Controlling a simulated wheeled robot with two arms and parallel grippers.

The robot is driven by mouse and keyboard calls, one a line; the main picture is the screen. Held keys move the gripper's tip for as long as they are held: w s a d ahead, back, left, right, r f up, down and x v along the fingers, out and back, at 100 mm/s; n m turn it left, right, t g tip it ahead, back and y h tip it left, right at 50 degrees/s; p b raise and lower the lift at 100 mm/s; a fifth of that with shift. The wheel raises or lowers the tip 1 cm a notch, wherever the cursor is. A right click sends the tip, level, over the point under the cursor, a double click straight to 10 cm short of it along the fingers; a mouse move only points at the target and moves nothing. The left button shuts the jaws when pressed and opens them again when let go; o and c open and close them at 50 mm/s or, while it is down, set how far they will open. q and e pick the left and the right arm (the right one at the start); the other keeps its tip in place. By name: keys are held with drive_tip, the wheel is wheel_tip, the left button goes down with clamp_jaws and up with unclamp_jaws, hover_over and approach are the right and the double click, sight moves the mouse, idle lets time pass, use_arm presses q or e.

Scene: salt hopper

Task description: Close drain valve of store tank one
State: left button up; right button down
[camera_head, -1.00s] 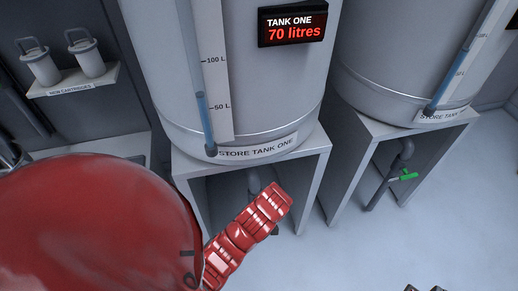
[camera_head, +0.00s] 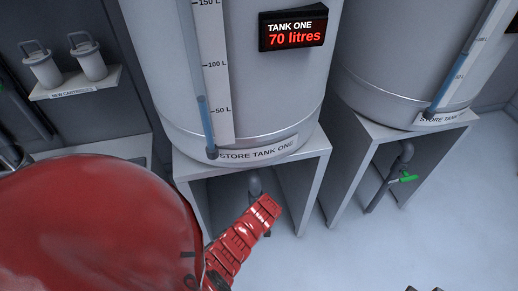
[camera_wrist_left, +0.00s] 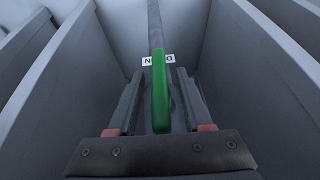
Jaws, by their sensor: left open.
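Store tank one (camera_head: 240,100) stands on a grey open-fronted stand (camera_head: 312,175). A grey drain pipe (camera_head: 254,185) comes down under it, and my red left arm hides the lower part in the head view. In the left wrist view, a green valve handle (camera_wrist_left: 160,95) stands upright in the picture in front of a grey pipe (camera_wrist_left: 154,25). My left gripper (camera_wrist_left: 160,73) is open, with one dark finger on each side of the handle. I see gaps between the handle and both fingers. The handle partly covers a white label (camera_wrist_left: 148,61).
The stand's side walls (camera_wrist_left: 265,70) rise close on both sides of the gripper. A second tank (camera_head: 400,60) at right has its own green handle (camera_head: 408,178). A cartridge shelf (camera_head: 75,87) is at left. Small dark parts at the bottom edge may be my right gripper (camera_head: 425,289).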

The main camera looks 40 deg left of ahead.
use_arm(q)
drive_tip(key=shift+a+f, duration=0.1)
drive_tip(key=shift+f, duration=0.2)
clamp_jaws()
